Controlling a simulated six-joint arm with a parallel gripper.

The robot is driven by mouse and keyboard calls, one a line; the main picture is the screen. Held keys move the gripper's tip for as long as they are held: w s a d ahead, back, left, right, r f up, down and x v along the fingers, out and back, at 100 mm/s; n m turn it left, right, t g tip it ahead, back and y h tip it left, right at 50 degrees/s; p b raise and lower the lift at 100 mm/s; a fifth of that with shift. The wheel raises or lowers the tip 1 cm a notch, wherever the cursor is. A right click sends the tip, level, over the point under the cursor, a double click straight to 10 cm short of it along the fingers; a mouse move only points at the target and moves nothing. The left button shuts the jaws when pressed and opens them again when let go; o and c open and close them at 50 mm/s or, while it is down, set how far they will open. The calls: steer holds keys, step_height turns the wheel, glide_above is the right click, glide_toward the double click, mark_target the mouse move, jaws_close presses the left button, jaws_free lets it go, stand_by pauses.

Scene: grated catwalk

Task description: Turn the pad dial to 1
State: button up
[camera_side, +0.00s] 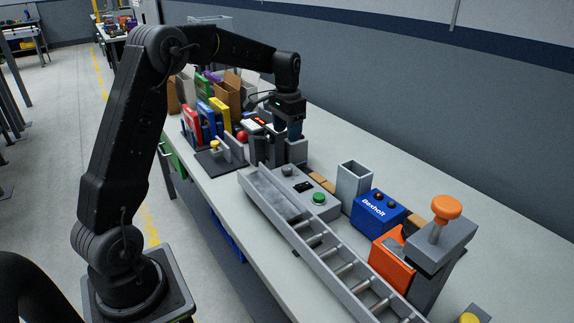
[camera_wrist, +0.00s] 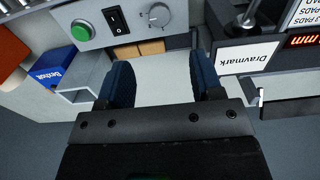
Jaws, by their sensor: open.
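In the side view the dial (camera_side: 287,170) is on the panel (camera_side: 305,200) behind the conveyor's end. My gripper (camera_wrist: 163,75) is open and empty, its two blue-black fingers apart over pale table. The dial lies beyond the fingertips, apart from them. In the side view my gripper (camera_side: 275,150) points down just behind the panel, its fingertips partly hidden among grey parts.
A black rocker switch (camera_wrist: 116,20) and green button (camera_wrist: 82,30) share the panel. A "Dravmark" device (camera_wrist: 247,58) with red display and a "3 PADS" card (camera_wrist: 303,14) stand at right. A grey open box (camera_side: 353,185) and blue Bexholt box (camera_side: 378,212) stand nearby.

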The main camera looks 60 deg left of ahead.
mark_target(287, 167)
step_height(287, 167, down, 12)
steer(key=shift+r, duration=0.25)
steer(key=c, duration=0.9)
